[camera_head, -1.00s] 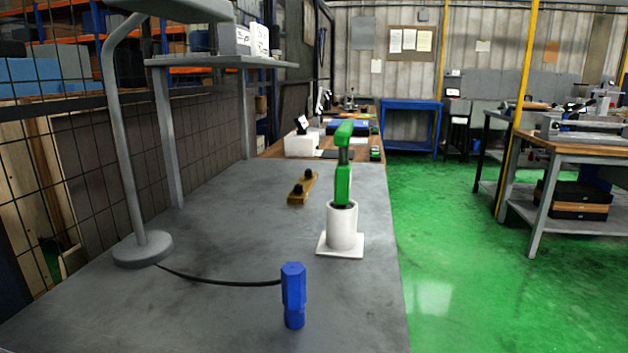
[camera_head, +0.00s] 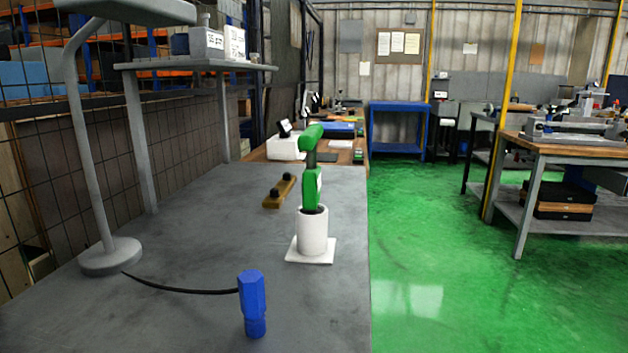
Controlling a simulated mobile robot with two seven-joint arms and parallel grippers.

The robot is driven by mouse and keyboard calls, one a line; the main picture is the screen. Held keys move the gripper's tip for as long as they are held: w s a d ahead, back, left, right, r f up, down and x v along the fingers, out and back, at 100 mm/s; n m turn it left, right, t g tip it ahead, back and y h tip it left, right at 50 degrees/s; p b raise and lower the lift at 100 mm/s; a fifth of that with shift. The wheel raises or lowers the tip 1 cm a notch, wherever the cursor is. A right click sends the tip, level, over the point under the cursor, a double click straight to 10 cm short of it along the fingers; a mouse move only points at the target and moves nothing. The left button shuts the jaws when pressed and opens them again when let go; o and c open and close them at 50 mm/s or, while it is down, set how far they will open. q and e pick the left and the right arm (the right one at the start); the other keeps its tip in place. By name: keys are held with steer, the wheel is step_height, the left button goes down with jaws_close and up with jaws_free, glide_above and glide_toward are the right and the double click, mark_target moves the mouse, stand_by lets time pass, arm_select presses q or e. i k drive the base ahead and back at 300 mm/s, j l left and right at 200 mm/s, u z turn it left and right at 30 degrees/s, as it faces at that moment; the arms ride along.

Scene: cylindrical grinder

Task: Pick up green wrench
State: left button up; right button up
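The green wrench (camera_head: 311,188) stands upright in a white cylindrical holder (camera_head: 312,232) with a square white base, near the right edge of the grey table. Its green head is at the top, with a dark section below it and a green lower part. The wrench's bottom end is hidden inside the holder. Neither of my grippers shows in the head view.
A blue tool (camera_head: 252,303) with a black cable stands on the grey table (camera_head: 190,220) in front. A lamp base (camera_head: 110,256) is at left. A yellow-brown block with black knobs (camera_head: 279,191) lies behind. Green floor (camera_head: 430,260) is open at right.

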mark_target(307, 143)
steer(key=i+l+u, duration=0.2)
steer(key=l+u, duration=0.2)
steer(key=l, duration=0.25)
steer(key=i+l+u, duration=0.1)
steer(key=l+u, duration=0.3)
steer(key=l, duration=0.3)
steer(key=l+u, duration=0.4)
steer(key=l, duration=0.3)
